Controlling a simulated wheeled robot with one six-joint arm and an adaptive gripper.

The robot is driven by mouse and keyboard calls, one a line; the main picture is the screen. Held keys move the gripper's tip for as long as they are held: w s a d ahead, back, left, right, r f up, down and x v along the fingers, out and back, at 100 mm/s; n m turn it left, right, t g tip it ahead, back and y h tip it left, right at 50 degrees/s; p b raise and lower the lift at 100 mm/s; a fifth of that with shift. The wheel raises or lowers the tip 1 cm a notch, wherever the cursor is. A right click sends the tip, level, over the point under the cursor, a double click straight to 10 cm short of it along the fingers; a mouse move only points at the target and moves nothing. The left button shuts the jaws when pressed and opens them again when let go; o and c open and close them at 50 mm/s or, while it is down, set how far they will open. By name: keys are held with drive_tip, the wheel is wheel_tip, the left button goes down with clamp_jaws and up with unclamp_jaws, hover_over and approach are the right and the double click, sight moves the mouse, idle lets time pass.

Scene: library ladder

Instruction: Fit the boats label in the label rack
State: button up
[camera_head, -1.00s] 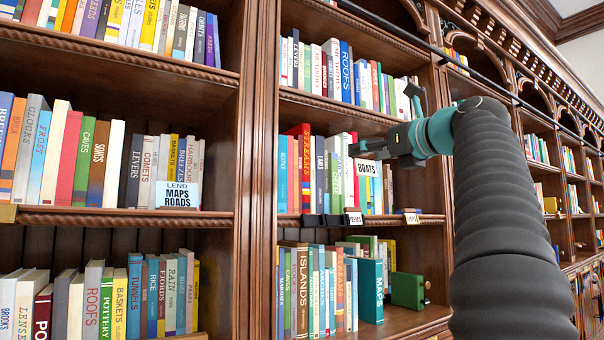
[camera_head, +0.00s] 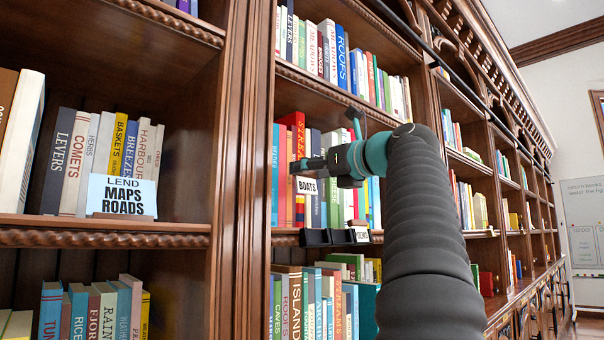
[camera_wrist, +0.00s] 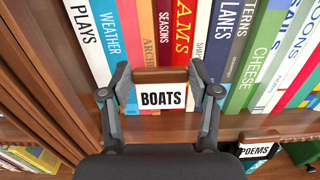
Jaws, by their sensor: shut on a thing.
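The boats label (camera_head: 307,186) is a white card with black letters on a brown holder, also seen in the wrist view (camera_wrist: 162,96). My gripper (camera_wrist: 160,78) is shut on it, with a dark finger at each side. In the head view my gripper (camera_head: 305,166) holds the label upright in front of the books, above the shelf edge. The black label rack (camera_head: 316,238) is on that shelf edge, below the label. A POEMS label (camera_head: 361,236) sits at its right end. In the wrist view the POEMS label (camera_wrist: 256,151) is at the lower right; the rack is mostly hidden.
Several upright books (camera_wrist: 235,50) stand close behind the label. A wooden upright (camera_head: 243,150) is left of this bay. A LEND MAPS ROADS sign (camera_head: 122,196) stands on the left bay's shelf. Open floor room shows only at the far right.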

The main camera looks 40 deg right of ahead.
drive_tip(key=shift+s+a, duration=0.1)
drive_tip(key=shift+s+f+b, duration=0.25)
drive_tip(key=shift+f+b, duration=0.55)
drive_tip(key=shift+f, duration=0.15)
drive_tip(key=shift+s+f+b, duration=0.25)
drive_tip(key=shift+f+b, duration=0.55)
drive_tip(key=shift+f, duration=0.15)
drive_tip(key=shift+s+f+b, duration=0.25)
drive_tip(key=shift+f+b, duration=0.55)
drive_tip(key=shift+f, duration=0.15)
drive_tip(key=shift+p, duration=0.9)
drive_tip(key=shift+s+f+b, duration=0.2)
drive_tip(key=shift+f+b, duration=0.55)
drive_tip(key=shift+f, duration=0.3)
drive_tip(key=shift+s+f+b, duration=0.2)
drive_tip(key=shift+f+b, duration=0.5)
drive_tip(key=shift+f, duration=0.3)
drive_tip(key=o, duration=1.2)
drive_tip(key=shift+c, duration=0.2)
drive_tip(key=shift+s, duration=0.1)
drive_tip(key=s+d, duration=0.1)
drive_tip(key=s, duration=1)
drive_tip(key=shift+s, duration=0.4)
